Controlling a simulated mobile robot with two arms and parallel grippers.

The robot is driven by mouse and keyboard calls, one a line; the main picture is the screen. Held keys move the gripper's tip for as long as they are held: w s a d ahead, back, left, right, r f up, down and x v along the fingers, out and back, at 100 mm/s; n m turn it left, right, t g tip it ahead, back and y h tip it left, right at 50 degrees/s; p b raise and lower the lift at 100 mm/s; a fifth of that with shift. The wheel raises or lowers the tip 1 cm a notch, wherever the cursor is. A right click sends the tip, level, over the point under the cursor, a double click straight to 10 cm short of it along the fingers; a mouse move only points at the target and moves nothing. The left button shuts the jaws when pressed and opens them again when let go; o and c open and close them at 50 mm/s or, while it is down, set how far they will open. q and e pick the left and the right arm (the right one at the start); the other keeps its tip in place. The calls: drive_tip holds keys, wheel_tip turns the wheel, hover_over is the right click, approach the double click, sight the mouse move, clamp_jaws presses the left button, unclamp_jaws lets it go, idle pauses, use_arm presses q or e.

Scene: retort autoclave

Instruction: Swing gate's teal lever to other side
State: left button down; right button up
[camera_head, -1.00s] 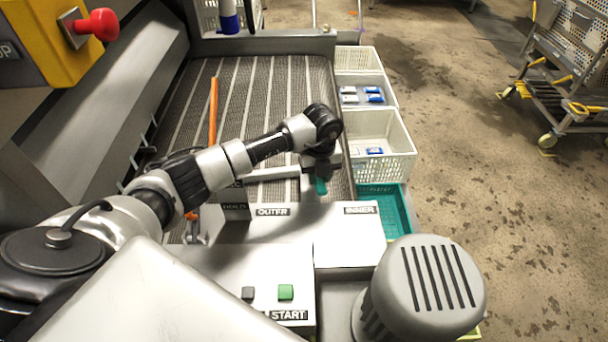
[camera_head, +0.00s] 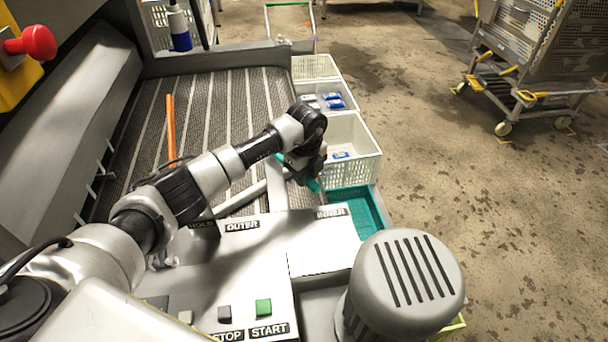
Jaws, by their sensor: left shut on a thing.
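The gate's teal lever (camera_head: 313,185) shows in the head view at the right front of the ribbed belt, just behind the INNER label (camera_head: 330,212). It is slanted, and a teal piece also shows at the left of my gripper. My left gripper (camera_head: 306,172) is shut on the lever, reaching in from the left with its wrist above it. The fingers and most of the lever are hidden by the wrist. The OUTER label (camera_head: 242,225) lies to the left on the pale panel. A grey bar behind my arm is partly covered. My right gripper is not in view.
Pale crates (camera_head: 348,148) with small packs line the belt's right side, with a teal basket (camera_head: 356,208) nearest. A green START button (camera_head: 263,306) is on the front panel. A wheeled cart (camera_head: 540,60) is far right.

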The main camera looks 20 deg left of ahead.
use_arm(q)
drive_tip(key=shift+w+r, duration=0.1)
drive_tip(key=shift+r, duration=0.1)
drive_tip(key=c, duration=1.1)
unclamp_jaws()
drive_tip(key=shift+c, duration=0.2)
drive_tip(key=shift+o, duration=1.3)
drive_tip(key=shift+f, duration=0.15)
wheel_tip(320, 180, up, 11)
drive_tip(key=b, duration=0.1)
